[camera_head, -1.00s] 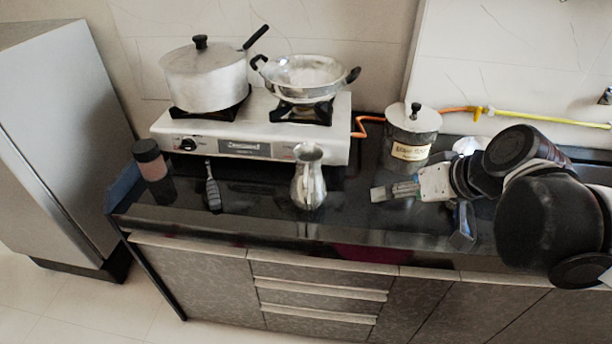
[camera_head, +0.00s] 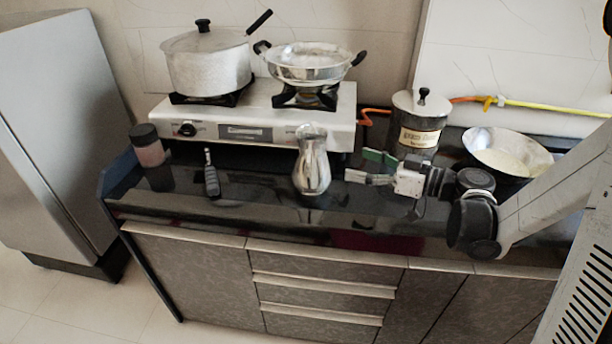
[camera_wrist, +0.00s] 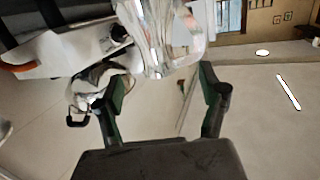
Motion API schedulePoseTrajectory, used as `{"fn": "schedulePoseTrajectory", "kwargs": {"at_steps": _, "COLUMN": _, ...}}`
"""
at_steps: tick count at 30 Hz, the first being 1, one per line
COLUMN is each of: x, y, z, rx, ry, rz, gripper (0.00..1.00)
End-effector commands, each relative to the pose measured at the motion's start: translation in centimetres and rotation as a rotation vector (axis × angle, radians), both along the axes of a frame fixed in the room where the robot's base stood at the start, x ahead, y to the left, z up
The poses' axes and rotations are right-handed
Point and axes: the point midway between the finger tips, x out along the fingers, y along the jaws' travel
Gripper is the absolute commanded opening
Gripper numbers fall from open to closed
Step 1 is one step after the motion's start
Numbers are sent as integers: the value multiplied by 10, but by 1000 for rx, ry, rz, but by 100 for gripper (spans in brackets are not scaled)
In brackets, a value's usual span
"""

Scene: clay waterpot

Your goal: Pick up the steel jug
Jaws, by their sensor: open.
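The steel jug (camera_head: 312,165) stands upright on the black counter (camera_head: 262,200) in front of the stove. My gripper (camera_head: 362,167) is to the right of the jug, at about the height of its body, with its fingers pointing left toward it. A gap shows between the fingertips and the jug. In the wrist view the jug (camera_wrist: 160,35) is at top centre, beyond the two spread fingers of my gripper (camera_wrist: 163,82). The gripper is open and empty.
A white stove (camera_head: 255,125) with a lidded pot (camera_head: 208,70) and a steel pan (camera_head: 308,66) stands behind the jug. A labelled canister (camera_head: 419,125) and a bowl (camera_head: 508,150) are behind my arm.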

Motion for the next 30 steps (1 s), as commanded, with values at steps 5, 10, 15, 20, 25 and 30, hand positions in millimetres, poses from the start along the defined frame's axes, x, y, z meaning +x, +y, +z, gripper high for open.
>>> {"fn": "schedulePoseTrajectory", "kwargs": {"at_steps": 5, "x": 4, "y": -7, "z": -11, "rx": 38, "ry": -86, "rz": 9, "gripper": 74}}
{"fn": "schedulePoseTrajectory", "kwargs": {"at_steps": 10, "x": 9, "y": 2, "z": -11, "rx": 44, "ry": -104, "rz": 13, "gripper": 74}}
{"fn": "schedulePoseTrajectory", "kwargs": {"at_steps": 15, "x": 24, "y": 29, "z": -11, "rx": 43, "ry": -102, "rz": 16, "gripper": 74}}
{"fn": "schedulePoseTrajectory", "kwargs": {"at_steps": 20, "x": 36, "y": 52, "z": -11, "rx": 43, "ry": -101, "rz": 14, "gripper": 74}}
{"fn": "schedulePoseTrajectory", "kwargs": {"at_steps": 25, "x": 45, "y": 66, "z": -11, "rx": 43, "ry": -101, "rz": 12, "gripper": 74}}
{"fn": "schedulePoseTrajectory", "kwargs": {"at_steps": 30, "x": 48, "y": 71, "z": -10, "rx": 42, "ry": -101, "rz": 11, "gripper": 74}}
